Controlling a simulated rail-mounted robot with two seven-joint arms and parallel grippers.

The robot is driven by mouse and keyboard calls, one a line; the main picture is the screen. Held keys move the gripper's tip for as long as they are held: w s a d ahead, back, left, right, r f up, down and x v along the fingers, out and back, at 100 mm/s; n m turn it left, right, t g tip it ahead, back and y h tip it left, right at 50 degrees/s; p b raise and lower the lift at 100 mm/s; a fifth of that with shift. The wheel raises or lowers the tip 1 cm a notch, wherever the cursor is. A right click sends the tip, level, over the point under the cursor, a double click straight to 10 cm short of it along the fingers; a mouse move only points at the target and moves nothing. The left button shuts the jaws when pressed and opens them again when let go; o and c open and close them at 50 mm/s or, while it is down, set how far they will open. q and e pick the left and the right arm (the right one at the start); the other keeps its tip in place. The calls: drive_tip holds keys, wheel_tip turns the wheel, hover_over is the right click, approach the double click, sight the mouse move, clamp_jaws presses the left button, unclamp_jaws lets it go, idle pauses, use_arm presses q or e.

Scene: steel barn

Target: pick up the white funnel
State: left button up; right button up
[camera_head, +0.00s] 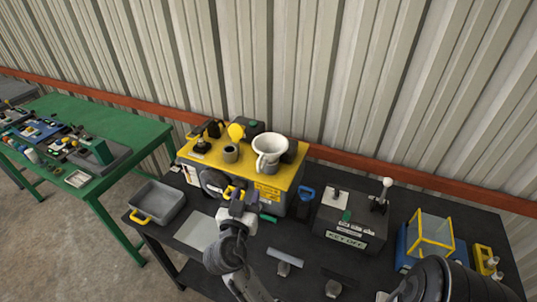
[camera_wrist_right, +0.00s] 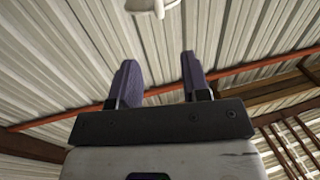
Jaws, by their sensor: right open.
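The white funnel (camera_head: 270,147) stands on the yellow top of a box at the back of the dark table, wide mouth up. A white piece, likely the funnel, shows at the top edge of the right wrist view (camera_wrist_right: 148,6), beyond the fingers and mostly cut off. My right gripper (camera_head: 238,200) is in front of the yellow box, below and left of the funnel and apart from it. In the right wrist view its two fingers (camera_wrist_right: 160,80) are spread with nothing between them. My left gripper is not in view.
The yellow-topped box (camera_head: 278,180) also carries a grey cup (camera_head: 231,153), a yellow knob (camera_head: 236,131) and dark items near the funnel. A grey bin (camera_head: 158,203) stands left, a control box (camera_head: 343,221) right. A corrugated wall (camera_head: 300,70) closes the back.

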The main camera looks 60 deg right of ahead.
sight(258, 164)
drive_tip(key=p+x, duration=0.2)
drive_tip(key=x, duration=0.5)
drive_tip(key=shift+d+r, duration=0.1)
drive_tip(key=shift+d, duration=0.05)
drive_tip(key=shift+w+d+p, duration=0.2)
drive_tip(key=shift+d+p, duration=0.1)
drive_tip(key=shift+d, duration=0.2)
drive_tip(key=shift+w+d+p, duration=0.1)
drive_tip(key=shift+d+p, duration=0.3)
drive_tip(key=p+x, duration=0.1)
drive_tip(key=x, duration=0.2)
drive_tip(key=shift+w+d+p, duration=0.1)
drive_tip(key=shift+d+p, duration=0.05)
drive_tip(key=shift+p, duration=0.25)
drive_tip(key=shift+w+d, duration=0.15)
drive_tip(key=shift+d, duration=0.35)
clamp_jaws()
